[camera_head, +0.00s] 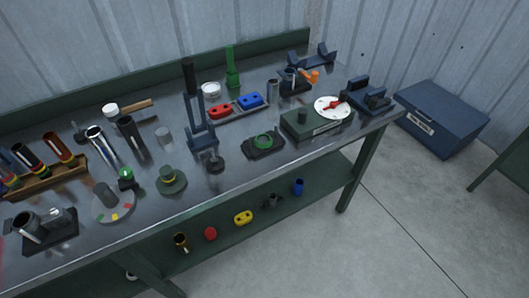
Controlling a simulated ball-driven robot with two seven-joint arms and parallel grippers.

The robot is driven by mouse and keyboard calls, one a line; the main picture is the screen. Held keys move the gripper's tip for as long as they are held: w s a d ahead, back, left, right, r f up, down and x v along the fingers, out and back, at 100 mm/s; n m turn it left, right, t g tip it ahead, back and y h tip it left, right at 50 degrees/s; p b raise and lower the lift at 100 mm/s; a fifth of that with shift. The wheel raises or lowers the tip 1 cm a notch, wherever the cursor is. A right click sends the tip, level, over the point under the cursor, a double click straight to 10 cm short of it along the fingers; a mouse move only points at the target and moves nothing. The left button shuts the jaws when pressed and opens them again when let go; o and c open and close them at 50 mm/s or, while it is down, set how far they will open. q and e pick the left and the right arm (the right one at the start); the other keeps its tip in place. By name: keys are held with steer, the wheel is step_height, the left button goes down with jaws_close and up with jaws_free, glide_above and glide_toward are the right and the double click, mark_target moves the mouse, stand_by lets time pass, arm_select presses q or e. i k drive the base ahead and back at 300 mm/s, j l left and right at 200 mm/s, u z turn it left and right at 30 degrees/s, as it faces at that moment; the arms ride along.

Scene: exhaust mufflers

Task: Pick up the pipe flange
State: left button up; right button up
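A green, hat-shaped round piece (171,181) with a flat rim and a raised, yellow-banded neck stands on the metal workbench (235,182) near its front edge. It looks like the pipe flange, though I cannot be certain at this size. It sits upright and nothing touches it. Neither of my grippers shows in the head view.
A grey disc with coloured marks (113,206) and a small green-topped item (126,177) stand left of it. A dark knob-like part (215,163) and blue press-like stand (201,135) are to the right. A lower shelf (265,216) holds small parts. A blue box (440,118) is on the floor.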

mark_target(273, 200)
steer(key=i+j+u, duration=0.1)
steer(key=j, duration=0.3)
steer(key=i+j+u, duration=0.25)
steer(key=i+j, duration=0.2)
steer(key=j, duration=0.2)
